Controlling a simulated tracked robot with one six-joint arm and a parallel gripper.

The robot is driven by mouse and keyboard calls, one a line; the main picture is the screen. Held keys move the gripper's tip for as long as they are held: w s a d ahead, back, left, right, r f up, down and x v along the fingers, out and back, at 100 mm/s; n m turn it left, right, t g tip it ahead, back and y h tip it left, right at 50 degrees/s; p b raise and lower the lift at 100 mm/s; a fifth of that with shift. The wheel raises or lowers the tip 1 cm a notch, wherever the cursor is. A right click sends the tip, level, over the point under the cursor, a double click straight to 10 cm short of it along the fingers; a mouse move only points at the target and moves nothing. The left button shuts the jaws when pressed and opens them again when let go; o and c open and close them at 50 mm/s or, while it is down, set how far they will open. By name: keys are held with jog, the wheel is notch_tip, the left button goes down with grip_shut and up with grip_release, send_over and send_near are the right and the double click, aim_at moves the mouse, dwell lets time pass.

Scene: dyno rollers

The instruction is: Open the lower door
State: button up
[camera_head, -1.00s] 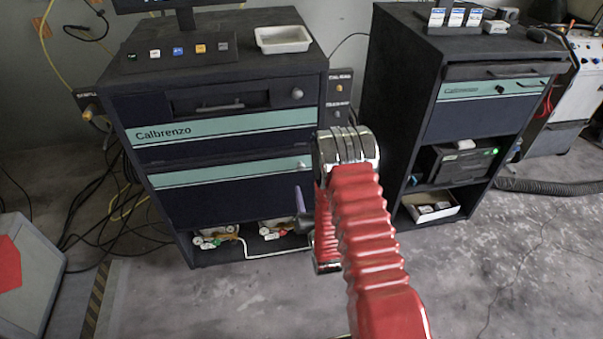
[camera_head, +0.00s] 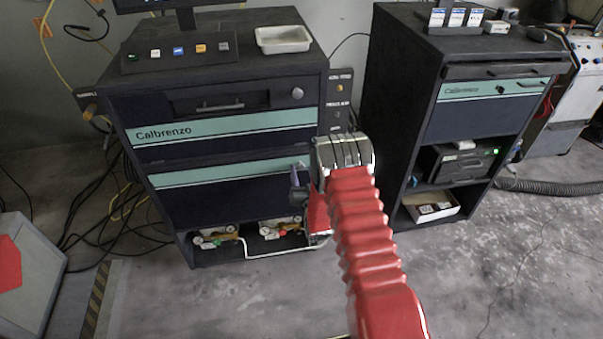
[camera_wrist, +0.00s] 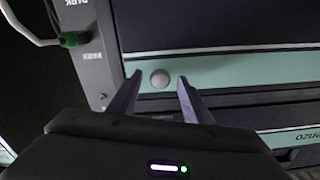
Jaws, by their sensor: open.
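The lower door (camera_head: 225,201) is the dark panel with a teal strip on the left Calbrenzo cabinet, and it looks shut. Its small round knob (camera_wrist: 160,78) is at the strip's end in the wrist view, where the cabinet appears upside down. My gripper (camera_wrist: 159,80) is open, with one fingertip on each side of the knob in that view. I cannot tell whether they touch it. In the head view my gripper (camera_head: 298,178) is at the door's upper right corner, and my wrist and arm hide part of the door's right edge.
Above the door is a teal-striped upper panel (camera_head: 225,125) with a drawer handle and a knob. Below it is an open bay with valves (camera_head: 280,229) and a white pipe. A second cabinet (camera_head: 480,115) stands to the right. The floor in front is clear.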

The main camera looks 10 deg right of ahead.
jog(key=shift+c, duration=0.2)
grip_shut()
dwell(0.3)
